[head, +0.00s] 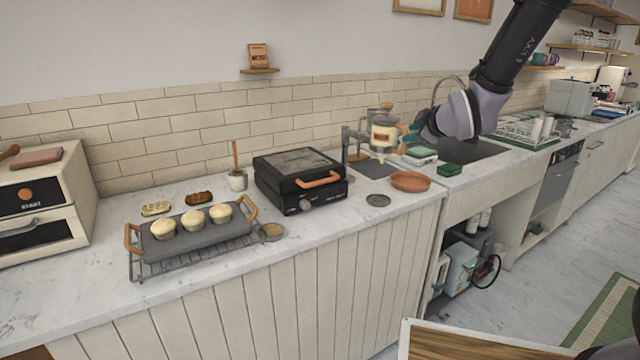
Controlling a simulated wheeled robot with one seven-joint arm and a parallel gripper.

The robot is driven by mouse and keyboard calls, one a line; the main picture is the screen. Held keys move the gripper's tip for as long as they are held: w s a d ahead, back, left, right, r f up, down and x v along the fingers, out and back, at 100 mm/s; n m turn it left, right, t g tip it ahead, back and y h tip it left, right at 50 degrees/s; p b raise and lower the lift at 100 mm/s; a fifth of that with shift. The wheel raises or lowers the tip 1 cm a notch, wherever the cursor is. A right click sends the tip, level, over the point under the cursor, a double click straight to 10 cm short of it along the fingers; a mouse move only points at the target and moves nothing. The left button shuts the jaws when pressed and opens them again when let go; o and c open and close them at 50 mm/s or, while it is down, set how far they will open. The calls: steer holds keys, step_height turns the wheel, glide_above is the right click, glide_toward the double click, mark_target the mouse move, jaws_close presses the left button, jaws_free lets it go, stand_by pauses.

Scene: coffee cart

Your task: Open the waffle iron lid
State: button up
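The black waffle iron (300,184) stands on the marble counter in the middle of the head view. Its lid (296,163) is down, lying flat over the base. An orange-brown handle (319,180) sits at the lid's front edge, and a round knob is on the front below it. My arm (470,108) reaches in from the upper right, and its visible end is over the counter near the sink, well to the right of the waffle iron and apart from it. I cannot make out my gripper's fingers clearly there.
A muffin tray (184,240) on a wire rack lies left of the iron. A spoon pot (237,180) is close at its left. A dispenser (384,137), an orange-brown plate (410,181) and a dark disc (378,200) are at its right. A sink (468,151) lies beyond.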

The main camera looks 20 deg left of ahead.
steer(key=s+a+f+n+y, duration=0.2)
steer(key=a+f+n, duration=0.3)
steer(key=a+f, duration=0.3)
steer(key=n+g+y, duration=0.1)
steer(key=n+y, duration=0.2)
steer(key=n, duration=0.4)
glide_toward(322, 183)
steer(key=shift+m, duration=0.3)
steer(key=x, duration=1)
steer(key=shift+w+a, duration=0.25)
steer(key=shift+w, duration=0.05)
jaws_close()
